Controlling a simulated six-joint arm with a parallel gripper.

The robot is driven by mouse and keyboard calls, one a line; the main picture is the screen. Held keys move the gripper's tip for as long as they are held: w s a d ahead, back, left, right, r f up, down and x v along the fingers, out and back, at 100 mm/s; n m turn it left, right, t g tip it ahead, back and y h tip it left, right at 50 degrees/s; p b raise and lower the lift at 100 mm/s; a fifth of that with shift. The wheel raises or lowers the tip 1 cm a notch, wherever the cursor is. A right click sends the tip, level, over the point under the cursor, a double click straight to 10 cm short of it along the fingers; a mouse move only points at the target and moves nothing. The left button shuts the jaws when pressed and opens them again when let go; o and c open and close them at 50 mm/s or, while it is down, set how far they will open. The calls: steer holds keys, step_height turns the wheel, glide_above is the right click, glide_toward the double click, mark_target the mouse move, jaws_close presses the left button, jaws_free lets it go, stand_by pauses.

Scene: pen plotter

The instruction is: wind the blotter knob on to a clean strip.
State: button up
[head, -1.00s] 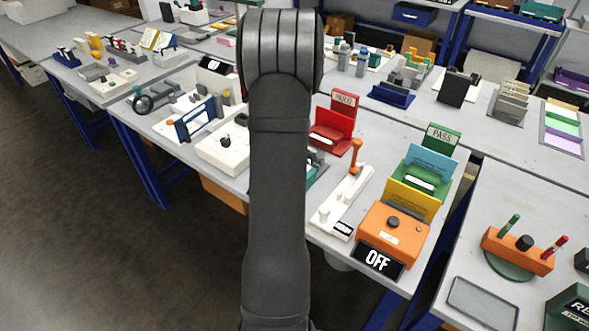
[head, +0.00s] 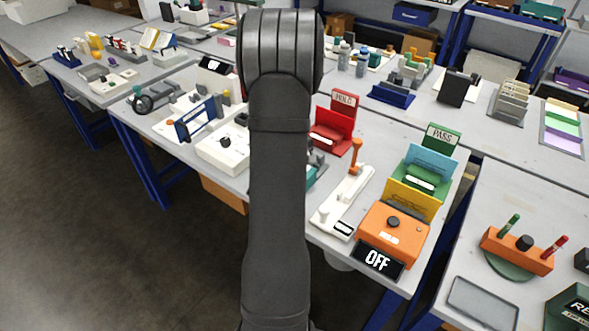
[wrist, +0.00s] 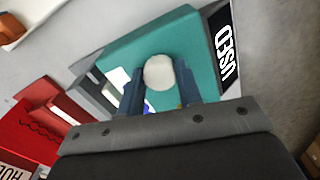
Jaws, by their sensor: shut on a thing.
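The blotter is a teal box (wrist: 200,40) in the wrist view, with a round white knob (wrist: 158,70) on it. A black label (wrist: 226,55) at its right side reads USED. My gripper (wrist: 162,84) has one dark blue finger on each side of the knob and is shut on it. A pale strip with blue and yellow marks shows partly below the knob, between and behind the fingers. In the head view only a sliver of the teal box (head: 315,174) shows beside my arm, which hides the knob and my gripper.
A red HOLD tray (head: 333,138) stands behind the blotter; it also shows in the wrist view (wrist: 45,105). To the right are a white base with an orange lever (head: 355,155) and an orange box (head: 397,232) with an OFF sign. A white box (head: 222,152) stands left.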

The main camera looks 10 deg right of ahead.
steer(key=m, duration=0.6)
steer(key=shift+m, duration=0.3)
steer(key=m, duration=0.6)
steer(key=shift+m, duration=0.4)
steer(key=o, duration=1)
steer(key=shift+r, duration=0.1)
step_height(320, 180, up, 17)
steer(key=shift+r, duration=0.15)
step_height(320, 180, down, 18)
steer(key=shift+r, duration=0.25)
